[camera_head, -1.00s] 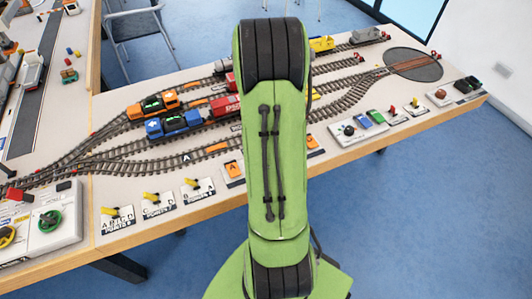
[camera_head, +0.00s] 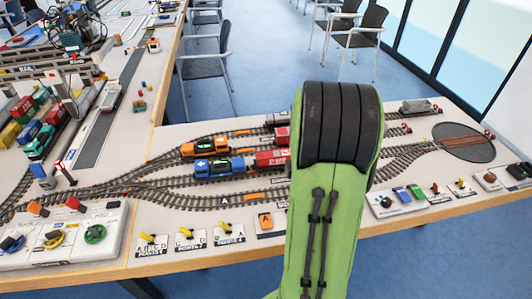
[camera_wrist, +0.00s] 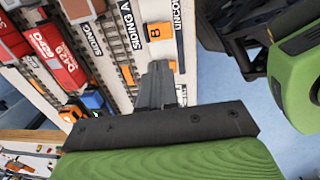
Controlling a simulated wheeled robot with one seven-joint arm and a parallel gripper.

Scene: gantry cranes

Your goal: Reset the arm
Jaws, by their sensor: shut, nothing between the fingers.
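My green arm (camera_head: 325,225) with its black joint rises in front of the model railway table in the head view. It hides part of the tracks and the table's front edge. My gripper (camera_wrist: 157,72) shows in the wrist view, its grey fingers together and empty. Its fingertips are over the edge of the layout, close to an orange tile marked B (camera_wrist: 158,32). I cannot tell how high the fingers are above it. The gripper is hidden in the head view.
A blue locomotive (camera_head: 217,168), an orange locomotive (camera_head: 205,147) and red wagons (camera_head: 272,159) stand on the tracks. Yellow levers (camera_head: 185,232) line the front edge. A turntable (camera_head: 463,142) is at the right. Chairs (camera_head: 208,60) stand behind on open blue floor.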

